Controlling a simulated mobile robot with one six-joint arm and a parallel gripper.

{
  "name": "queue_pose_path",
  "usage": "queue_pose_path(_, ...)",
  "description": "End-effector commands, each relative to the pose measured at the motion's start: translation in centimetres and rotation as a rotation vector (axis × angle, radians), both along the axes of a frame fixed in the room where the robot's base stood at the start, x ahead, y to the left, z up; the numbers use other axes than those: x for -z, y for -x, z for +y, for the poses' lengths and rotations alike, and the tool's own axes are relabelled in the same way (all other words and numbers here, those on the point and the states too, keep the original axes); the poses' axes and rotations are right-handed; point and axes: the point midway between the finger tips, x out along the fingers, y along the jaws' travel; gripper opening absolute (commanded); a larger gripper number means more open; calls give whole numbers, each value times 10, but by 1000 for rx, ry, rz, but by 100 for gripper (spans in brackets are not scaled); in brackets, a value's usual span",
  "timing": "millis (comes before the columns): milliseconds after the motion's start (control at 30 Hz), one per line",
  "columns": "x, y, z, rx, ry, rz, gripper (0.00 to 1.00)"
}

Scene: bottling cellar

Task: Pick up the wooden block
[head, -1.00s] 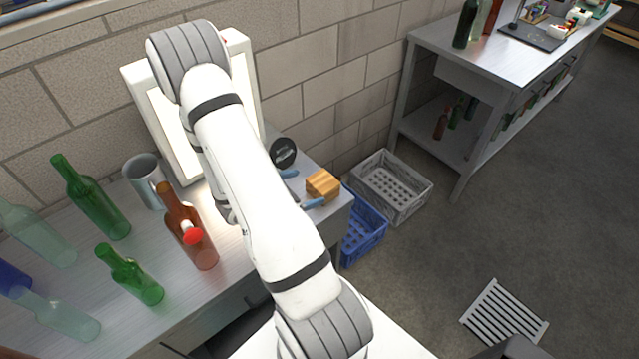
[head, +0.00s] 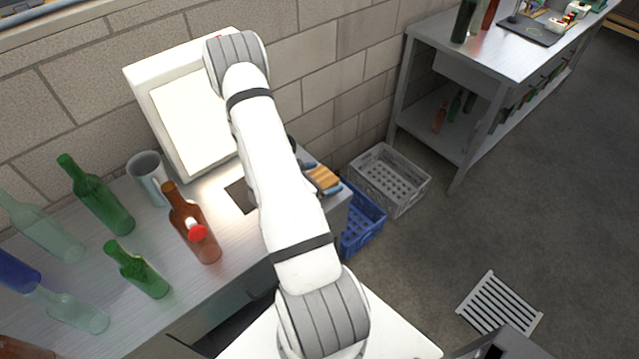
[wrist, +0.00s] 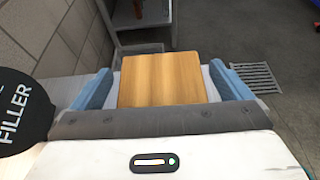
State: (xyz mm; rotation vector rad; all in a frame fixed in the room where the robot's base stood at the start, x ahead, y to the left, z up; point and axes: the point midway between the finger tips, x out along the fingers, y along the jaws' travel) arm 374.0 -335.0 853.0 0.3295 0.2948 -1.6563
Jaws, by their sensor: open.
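The wooden block (head: 323,179) is light brown and sits near the right end of the metal bench (head: 228,222), partly hidden by my gripper in the head view. In the wrist view the block (wrist: 162,80) fills the middle of the picture, between the two blue fingertips. My gripper (wrist: 163,88) is open, with one finger on each side of the block. Only narrow gaps show between fingers and block. In the head view my gripper (head: 321,177) shows just its blue tips past my arm.
A round black "FILLER" sign (wrist: 22,112) stands close left of my gripper. A lit white panel (head: 190,120), a grey mug (head: 148,176) and several bottles, one brown (head: 193,225), stand left on the bench. Blue (head: 362,220) and grey (head: 390,180) crates lie beyond its right end.

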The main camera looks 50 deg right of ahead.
Motion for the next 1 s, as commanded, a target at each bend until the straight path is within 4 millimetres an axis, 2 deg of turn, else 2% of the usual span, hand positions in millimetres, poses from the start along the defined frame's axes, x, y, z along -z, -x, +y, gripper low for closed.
queue_pose_path(67,0,0,0,0,0,0,95)
queue_pose_path(667,0,0,0,1,0,0,46)
queue_pose_path(1000,-3,0,0,2,0,0,45)
